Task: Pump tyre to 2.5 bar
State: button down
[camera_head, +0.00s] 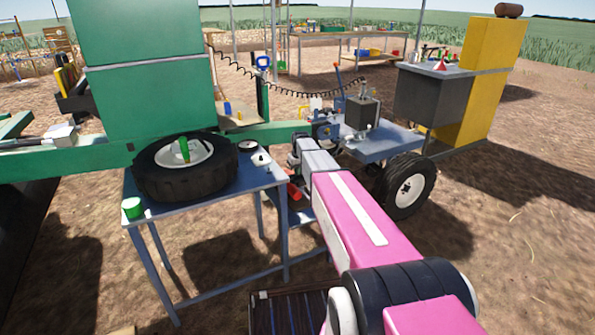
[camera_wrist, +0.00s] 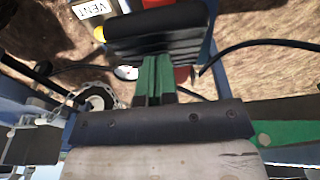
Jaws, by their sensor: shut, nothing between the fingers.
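A black tyre on a white rim (camera_head: 187,165) lies flat on a blue table (camera_head: 218,203), with a green upright piece at its middle. A second black tyre (camera_head: 405,187) stands upright on a wheeled unit to the right. The fingertips are in front of or against a dark ribbed block (camera_wrist: 155,38); contact cannot be told. A label reading VENT (camera_wrist: 93,8) sits at the upper left. No pressure reading is legible.
A coiled black cable or hose (camera_head: 285,91) hangs over the middle. A green beam (camera_head: 255,133) crosses behind the table. A yellow cabinet (camera_head: 487,85) stands right. Bare ground lies at the lower right.

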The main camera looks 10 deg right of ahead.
aim_at(302, 180)
jog(key=s+f, duration=0.1)
jog(key=f, duration=0.1)
jog(key=s+f+t, duration=0.1)
jog(key=f, duration=0.2)
jog(key=d+f+t, duration=0.1)
jog(key=f, duration=0.2)
jog(key=shift+s+f+y, duration=0.15)
jog(key=shift+s+y, duration=0.15)
jog(key=shift+s, duration=0.1)
jog(key=shift+s+f, duration=0.15)
jog(key=shift+f, duration=0.35)
jog(key=v, duration=0.2)
jog(key=w+v, duration=0.1)
jog(key=v, duration=0.2)
jog(key=shift+a+r, duration=0.15)
jog(key=shift+r, duration=0.2)
jog(key=s+v, duration=0.1)
jog(key=v, duration=0.8)
jog(key=shift+f, duration=0.3)
jog(key=shift+s, duration=0.1)
